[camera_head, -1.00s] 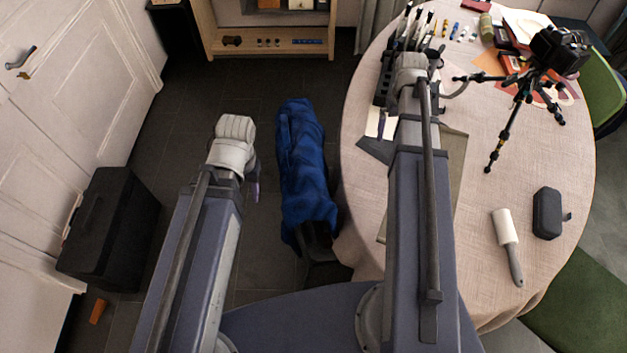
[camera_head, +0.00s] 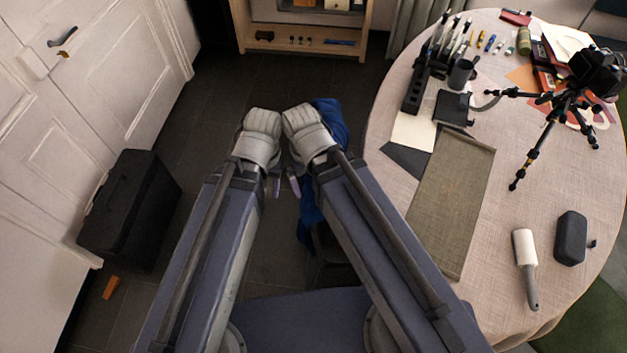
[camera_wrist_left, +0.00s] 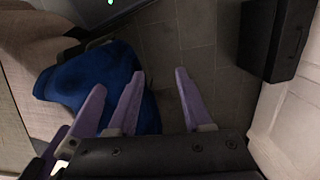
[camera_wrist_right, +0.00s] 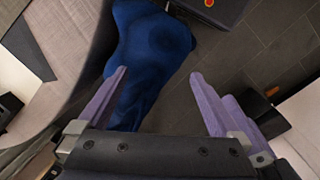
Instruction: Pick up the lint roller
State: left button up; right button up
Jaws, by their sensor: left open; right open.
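The lint roller (camera_head: 525,250), with a white roll and a grey handle, lies on the round table near its front right edge in the head view. Its handle points toward the table's front edge. My left gripper (camera_head: 274,186) and my right gripper (camera_head: 296,186) hang close together left of the table, over the dark floor, far from the roller. In the left wrist view the left gripper (camera_wrist_left: 160,73) has its purple fingers apart and empty. In the right wrist view the right gripper (camera_wrist_right: 158,74) is also open and empty. The roller is in neither wrist view.
A black case (camera_head: 570,238) lies just right of the roller. A tripod with a camera (camera_head: 540,140) stands behind it. A greenish-grey mat (camera_head: 452,205) covers the table's left part. A blue cloth-covered chair (camera_head: 328,112) stands beyond my grippers, left of the table (camera_head: 480,290).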

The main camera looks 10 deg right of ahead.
aim_at(526, 259)
jog(key=k, duration=0.4)
jog(key=k+z, duration=0.25)
jog(key=z, duration=1.95)
jog(key=k+j+z, duration=0.1)
jog(key=j, duration=0.25)
jog(key=k+j+z, duration=0.1)
jog(key=j, duration=0.2)
jog(key=k+j+z, duration=0.1)
jog(key=j, duration=0.25)
